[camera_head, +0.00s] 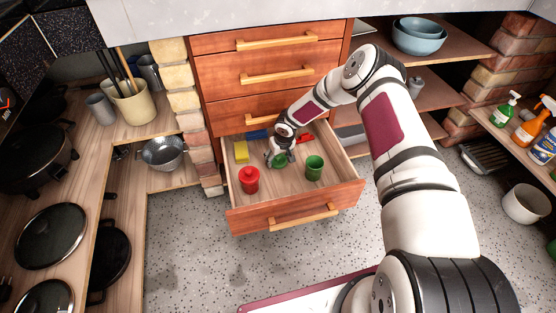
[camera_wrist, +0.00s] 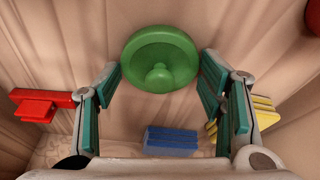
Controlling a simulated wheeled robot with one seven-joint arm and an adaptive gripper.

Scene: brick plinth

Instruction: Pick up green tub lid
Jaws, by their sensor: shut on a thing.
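The green tub lid (camera_wrist: 160,58) is round with a knob in its middle, between my fingertips in the wrist view. It also shows small in the head view (camera_head: 280,161), below my gripper inside the open drawer. My gripper (camera_wrist: 160,75) is shut on the lid, with its teal finger pads at the lid's left and right edges. I cannot tell whether the lid touches the drawer floor. A green tub (camera_head: 314,168) stands upright to the right of the lid, apart from it.
The open drawer (camera_head: 292,212) has walls around my gripper. A red lidded tub (camera_head: 249,181) stands front left. A yellow block (camera_head: 241,151), a blue block (camera_wrist: 171,141) and a red piece (camera_wrist: 40,104) lie near my fingers. Closed drawers (camera_head: 270,75) rise behind.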

